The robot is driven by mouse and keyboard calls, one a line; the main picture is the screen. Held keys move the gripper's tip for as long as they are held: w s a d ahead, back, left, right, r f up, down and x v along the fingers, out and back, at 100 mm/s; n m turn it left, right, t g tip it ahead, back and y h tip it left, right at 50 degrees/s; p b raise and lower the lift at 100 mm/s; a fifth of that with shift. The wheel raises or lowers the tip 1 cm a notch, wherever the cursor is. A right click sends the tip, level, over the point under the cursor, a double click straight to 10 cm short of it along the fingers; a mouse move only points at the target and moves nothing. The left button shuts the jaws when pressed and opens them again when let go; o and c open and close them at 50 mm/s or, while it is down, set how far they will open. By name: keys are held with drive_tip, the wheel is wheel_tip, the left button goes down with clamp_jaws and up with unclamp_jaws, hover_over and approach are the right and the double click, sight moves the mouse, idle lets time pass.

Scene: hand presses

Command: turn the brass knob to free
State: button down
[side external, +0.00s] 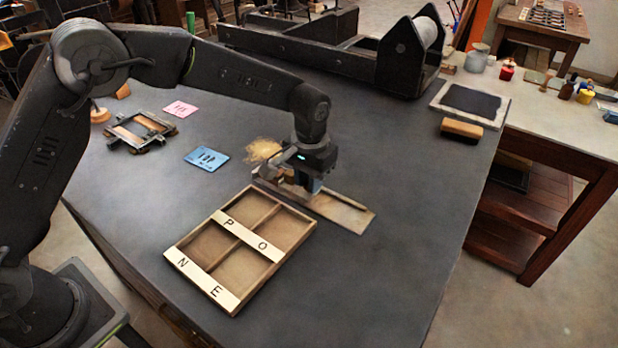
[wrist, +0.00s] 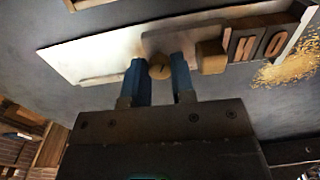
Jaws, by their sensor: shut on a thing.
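A pale metal tray-like holder (side external: 345,212) lies on the dark table under my gripper in the side view. It also shows in the wrist view (wrist: 95,52), with wooden letter blocks (wrist: 262,45) standing in its right end beside a plain wooden block (wrist: 211,57). The small round brass knob (wrist: 160,67) sits at the holder's edge, next to the plain block. My gripper (wrist: 160,78) has its two blue fingers on either side of the knob, shut on it. In the side view my gripper (side external: 308,187) hides the knob. I cannot tell which way the knob is set.
A wooden tray (side external: 288,262) with compartments and lettered strips stands in front. A blue card (side external: 206,157), a pink card (side external: 180,109) and a small frame (side external: 140,131) lie left. A golden pile (side external: 262,150) is close behind my gripper. A large press (side external: 400,55) stands at the back.

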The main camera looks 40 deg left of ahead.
drive_tip(key=n, duration=0.5)
drive_tip(key=shift+n, duration=0.3)
idle(0.4)
drive_tip(key=c, duration=0.9)
unclamp_jaws()
drive_tip(key=shift+c, duration=0.2)
